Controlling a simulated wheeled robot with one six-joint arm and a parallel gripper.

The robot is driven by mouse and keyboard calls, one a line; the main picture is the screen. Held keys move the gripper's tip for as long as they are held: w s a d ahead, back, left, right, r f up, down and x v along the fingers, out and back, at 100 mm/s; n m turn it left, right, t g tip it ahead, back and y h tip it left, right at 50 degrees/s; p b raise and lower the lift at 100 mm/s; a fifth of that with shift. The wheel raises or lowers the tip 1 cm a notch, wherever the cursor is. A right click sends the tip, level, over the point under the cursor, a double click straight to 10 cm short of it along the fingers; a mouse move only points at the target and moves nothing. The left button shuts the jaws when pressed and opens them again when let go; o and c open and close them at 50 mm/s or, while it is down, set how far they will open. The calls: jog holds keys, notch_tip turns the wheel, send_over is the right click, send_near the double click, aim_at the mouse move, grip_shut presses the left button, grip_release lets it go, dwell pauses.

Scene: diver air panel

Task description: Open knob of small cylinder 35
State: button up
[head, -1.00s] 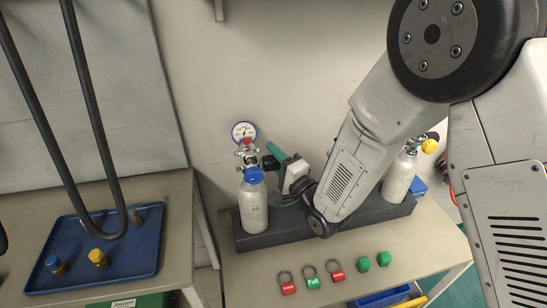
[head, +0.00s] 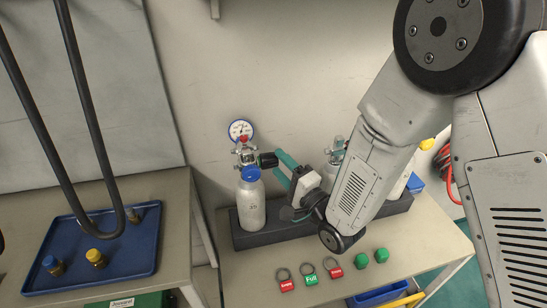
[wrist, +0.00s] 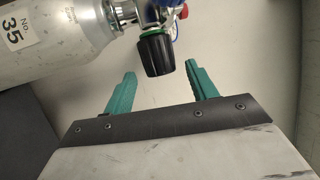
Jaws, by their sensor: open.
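Small cylinder 35 (head: 251,208) is a silver-white bottle standing upright in a dark rack, with a blue collar at its neck. Its number label (wrist: 18,31) shows in the wrist view. Its black knob (head: 267,160) points right from the valve, and it also shows in the wrist view (wrist: 155,55). My gripper (head: 279,163) is open and empty, right of the knob. In the wrist view, the teal fingertips (wrist: 158,68) lie either side of the knob's end; whether they overlap it in depth, I cannot tell.
A gauge (head: 240,130) sits above cylinder 35. Another valve (head: 338,148) shows behind my arm. Red and green tags (head: 311,279) and green caps (head: 362,257) lie on the bench front. A blue tray (head: 75,275) is at left, with dark hoses (head: 95,120) hanging over it.

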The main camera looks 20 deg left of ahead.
jog(key=shift+v, duration=1.4)
